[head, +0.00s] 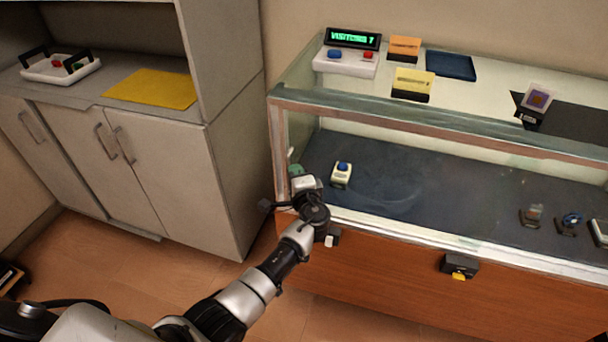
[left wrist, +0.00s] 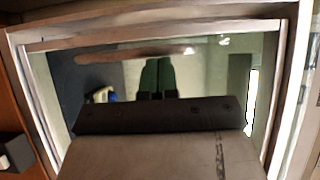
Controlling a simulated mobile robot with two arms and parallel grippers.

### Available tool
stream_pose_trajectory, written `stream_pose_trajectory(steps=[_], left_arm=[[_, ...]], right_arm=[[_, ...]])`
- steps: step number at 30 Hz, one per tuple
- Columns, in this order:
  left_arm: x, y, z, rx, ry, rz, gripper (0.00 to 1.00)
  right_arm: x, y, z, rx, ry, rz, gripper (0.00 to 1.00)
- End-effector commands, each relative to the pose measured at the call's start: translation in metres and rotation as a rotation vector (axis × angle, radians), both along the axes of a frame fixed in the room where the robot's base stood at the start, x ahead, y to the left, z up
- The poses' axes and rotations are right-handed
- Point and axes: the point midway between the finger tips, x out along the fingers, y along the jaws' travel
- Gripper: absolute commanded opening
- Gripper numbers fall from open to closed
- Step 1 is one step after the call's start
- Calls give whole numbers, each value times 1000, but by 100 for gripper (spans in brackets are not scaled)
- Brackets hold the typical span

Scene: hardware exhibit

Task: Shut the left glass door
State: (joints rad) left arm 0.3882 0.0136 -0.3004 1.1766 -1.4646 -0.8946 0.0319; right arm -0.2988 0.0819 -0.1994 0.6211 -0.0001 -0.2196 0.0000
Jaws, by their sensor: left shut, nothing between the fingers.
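The glass display case (head: 440,222) stands at the right in the head view, with a metal frame and a wood-coloured base. Its front glass is hard to see, so I cannot tell where the left glass door's edge lies or how far it stands open. My left gripper (head: 296,171) is at the case's left front corner post, its greenish fingertips partly hidden by the wrist. In the left wrist view the shut fingers (left wrist: 157,76) point at a framed glass pane (left wrist: 205,70); contact cannot be told. My right gripper is not in view.
Inside the case are a white device with a blue button (head: 341,174) and several small exhibits at the right. A black lock-like block (head: 459,265) sits on the case front. A grey cabinet (head: 170,165) stands left. Floor (head: 150,275) shows between them.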

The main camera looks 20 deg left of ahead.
Motion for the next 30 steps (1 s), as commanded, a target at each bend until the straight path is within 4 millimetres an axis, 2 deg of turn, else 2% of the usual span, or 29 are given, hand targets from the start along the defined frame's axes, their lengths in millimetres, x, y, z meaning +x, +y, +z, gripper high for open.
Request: stream_pose_trajectory(steps=[10,17,30], left_arm=[[0,2,-1,0,0,1,0],[-1,24,-2,1,-1,2,0],[0,26,-1,1,-1,4,0]], right_arm=[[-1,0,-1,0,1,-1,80],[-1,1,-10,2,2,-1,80],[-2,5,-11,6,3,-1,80]])
